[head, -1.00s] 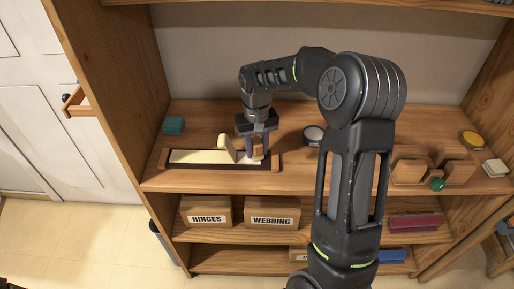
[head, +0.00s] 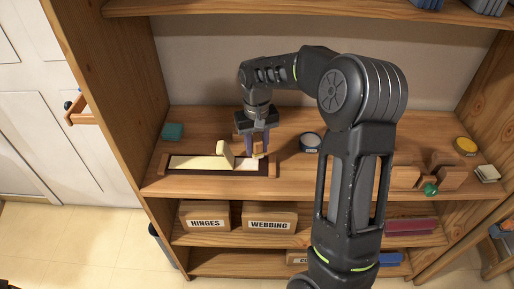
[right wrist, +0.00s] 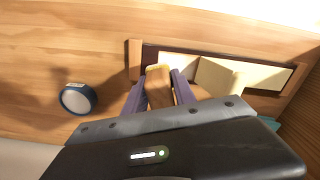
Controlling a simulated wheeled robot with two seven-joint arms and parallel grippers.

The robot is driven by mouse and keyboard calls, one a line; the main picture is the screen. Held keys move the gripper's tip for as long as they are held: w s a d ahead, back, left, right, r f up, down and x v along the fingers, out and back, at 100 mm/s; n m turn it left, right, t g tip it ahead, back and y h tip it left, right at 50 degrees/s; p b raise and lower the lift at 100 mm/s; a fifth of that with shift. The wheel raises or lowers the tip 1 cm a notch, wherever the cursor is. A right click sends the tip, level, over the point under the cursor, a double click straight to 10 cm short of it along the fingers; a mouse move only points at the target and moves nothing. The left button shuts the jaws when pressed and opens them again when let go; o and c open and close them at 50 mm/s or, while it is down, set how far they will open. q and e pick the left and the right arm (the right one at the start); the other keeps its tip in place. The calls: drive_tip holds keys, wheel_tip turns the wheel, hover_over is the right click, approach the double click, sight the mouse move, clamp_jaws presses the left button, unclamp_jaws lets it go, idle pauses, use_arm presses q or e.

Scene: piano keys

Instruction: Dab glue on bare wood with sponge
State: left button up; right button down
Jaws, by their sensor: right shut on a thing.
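My right gripper (head: 257,150) points down over the right part of a long dark frame (head: 205,173) on the shelf. Its purple fingers are shut on a tan block (right wrist: 158,86), which I take to be the sponge; it also shows in the head view (head: 257,148). A long pale key piece (head: 195,162) lies in the frame, with a whiter stretch (head: 245,164) at its right, below the sponge. An upright cream block (head: 226,152) stands just left of the fingers. I cannot tell whether the sponge touches the surface. My left gripper is out of view.
A round dark pot (head: 310,141) with a pale top stands right of the frame; the wrist view shows it too (right wrist: 77,98). A teal block (head: 172,131) sits at the left. Wooden blocks (head: 405,177) and a yellow-topped jar (head: 465,146) are at the right. Labelled boxes (head: 270,218) are below.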

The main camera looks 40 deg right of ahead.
sight(257, 138)
drive_tip(key=shift+r+p, duration=1.25)
drive_tip(key=shift+r, duration=0.85)
